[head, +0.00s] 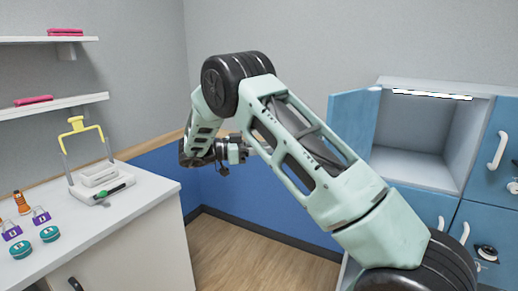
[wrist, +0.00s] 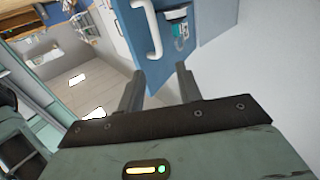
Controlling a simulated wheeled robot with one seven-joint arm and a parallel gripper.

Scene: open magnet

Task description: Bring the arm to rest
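My arm is raised and bent in the head view, with its wrist folded back behind the upper link. My gripper (wrist: 159,70) shows in the wrist view with its two dark fingers apart and nothing between them. In the head view the gripper end (head: 232,150) is small and partly hidden by the arm, in the air right of the white counter. A blue door with a white handle (wrist: 150,28) lies beyond the fingers in the wrist view.
The white counter (head: 135,205) holds a yellow-handled device (head: 85,135), an orange bottle (head: 21,203) and teal-lidded jars (head: 50,234). At right, an open blue door (head: 350,125) stands beside an empty cabinet compartment (head: 410,168). Wooden floor (head: 235,255) is clear between them.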

